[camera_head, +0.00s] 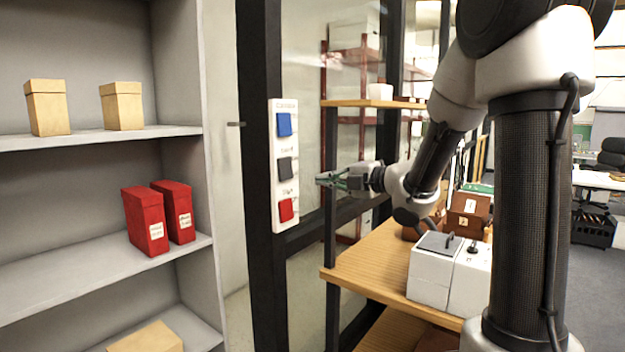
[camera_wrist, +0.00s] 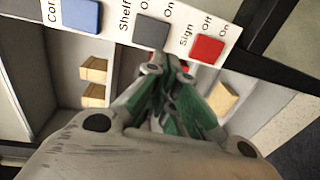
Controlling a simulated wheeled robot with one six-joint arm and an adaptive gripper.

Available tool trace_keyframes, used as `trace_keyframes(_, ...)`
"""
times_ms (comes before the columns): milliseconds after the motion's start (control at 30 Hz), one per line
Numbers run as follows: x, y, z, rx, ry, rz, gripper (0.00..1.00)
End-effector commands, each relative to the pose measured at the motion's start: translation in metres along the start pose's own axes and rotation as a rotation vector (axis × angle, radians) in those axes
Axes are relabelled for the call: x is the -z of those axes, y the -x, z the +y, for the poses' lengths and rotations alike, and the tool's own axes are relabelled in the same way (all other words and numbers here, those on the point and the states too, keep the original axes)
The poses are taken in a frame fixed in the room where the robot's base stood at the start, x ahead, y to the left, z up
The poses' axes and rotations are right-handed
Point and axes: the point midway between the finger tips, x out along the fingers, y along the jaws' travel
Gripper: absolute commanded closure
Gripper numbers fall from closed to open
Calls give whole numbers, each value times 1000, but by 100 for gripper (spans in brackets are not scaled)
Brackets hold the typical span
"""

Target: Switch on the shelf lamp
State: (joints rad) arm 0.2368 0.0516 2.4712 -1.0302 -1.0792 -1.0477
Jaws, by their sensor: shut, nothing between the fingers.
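A white switch panel (camera_head: 278,232) is fixed to a dark upright post. It carries a blue switch (camera_head: 284,124) at the top, a grey switch (camera_head: 285,168) in the middle and a red switch (camera_head: 286,210) at the bottom. In the wrist view the grey switch (camera_wrist: 151,33) is labelled "Shelf" and the red switch (camera_wrist: 207,48) "Sign", with Off and On marks. My gripper (camera_head: 320,180) is shut and empty, right of the panel at about the grey switch's height. In the wrist view its green fingers (camera_wrist: 168,64) end just below the grey switch. I cannot tell whether they touch. No lamp is identifiable.
A grey shelf unit on the left holds tan boxes (camera_head: 122,106) and red boxes (camera_head: 146,220). A wooden shelf (camera_head: 372,275) with white and brown boxes stands below my arm. Dark posts and glass are close behind the panel.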

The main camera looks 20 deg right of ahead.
Motion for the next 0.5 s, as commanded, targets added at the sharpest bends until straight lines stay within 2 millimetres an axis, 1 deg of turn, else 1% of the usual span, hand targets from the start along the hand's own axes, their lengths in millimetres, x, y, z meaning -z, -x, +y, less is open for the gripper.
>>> trace_keyframes(300, 2, -66, -1, 1, -2, 4, 100)
trace_keyframes(500, 1, -103, 0, 1, -1, 2, 100)
